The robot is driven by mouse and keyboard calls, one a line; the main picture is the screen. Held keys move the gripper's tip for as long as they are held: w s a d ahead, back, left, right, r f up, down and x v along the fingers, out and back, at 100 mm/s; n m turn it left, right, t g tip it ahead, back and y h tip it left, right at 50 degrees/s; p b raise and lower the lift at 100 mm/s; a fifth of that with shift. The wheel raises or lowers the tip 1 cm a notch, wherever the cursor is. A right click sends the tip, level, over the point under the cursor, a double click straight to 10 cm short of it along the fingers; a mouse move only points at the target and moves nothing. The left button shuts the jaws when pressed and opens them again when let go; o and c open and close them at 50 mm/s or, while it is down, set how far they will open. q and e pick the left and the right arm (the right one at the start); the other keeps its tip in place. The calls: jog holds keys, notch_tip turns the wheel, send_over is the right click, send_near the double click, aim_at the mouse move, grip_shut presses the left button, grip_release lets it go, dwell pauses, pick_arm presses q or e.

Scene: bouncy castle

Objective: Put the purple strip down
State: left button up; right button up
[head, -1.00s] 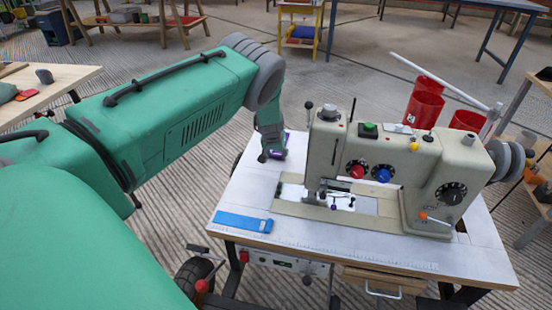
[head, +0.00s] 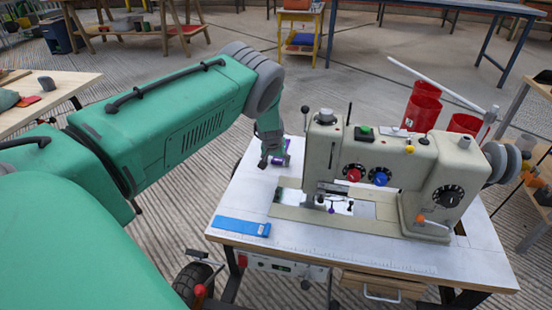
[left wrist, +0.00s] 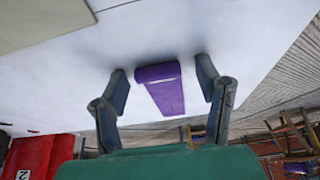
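The purple strip (left wrist: 163,88) lies on the white top of the sewing table (left wrist: 230,40), between the fingers of my left gripper (left wrist: 161,66) in the left wrist view. The fingers are spread, with a gap on each side of the strip, so the gripper is open. In the head view my left gripper (head: 272,160) is low over the table's far left corner, and a bit of purple shows beside it. A blue strip (head: 242,226) lies flat near the table's front left edge. My right gripper is not in view.
A cream sewing machine (head: 385,175) stands on the table to the right of my left gripper. Red bins (head: 425,107) stand behind it. The white tabletop between the gripper and the blue strip is clear.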

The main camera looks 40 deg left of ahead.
pick_arm(q)
jog(key=shift+r, duration=0.2)
jog(key=p+v, duration=0.5)
jog(key=v, duration=0.7)
jog(key=shift+a+f, duration=0.1)
jog(key=shift+a, duration=0.1)
jog(key=shift+d, duration=0.1)
